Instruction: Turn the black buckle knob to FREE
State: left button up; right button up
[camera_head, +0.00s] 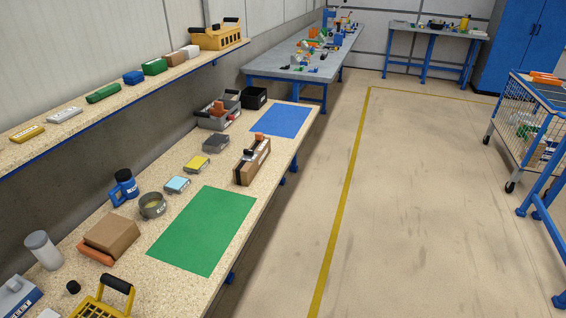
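I cannot clearly make out a black buckle knob or a FREE mark at this distance. A brown and grey box-shaped unit (243,171) stands near the front edge of the long bench, between the green mat and the blue mat, with small black parts on its top. A small round black piece (73,287) lies at the bench's near left. Which of these, if either, is the knob I cannot tell. Neither of my grippers is in view.
The speckled bench (165,263) carries a green mat (204,230), a blue mat (281,121), a brown box (112,236), a metal pot (152,205) and a yellow basket (98,308). A shelf (75,120) runs above. Open floor (400,210) lies right; a wire cart (530,120) stands beyond.

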aim_at(249, 152)
jog(key=i+l+u, duration=0.1)
jog(key=i, duration=0.3)
jog(key=i+l+u, duration=0.15)
jog(key=i, duration=0.25)
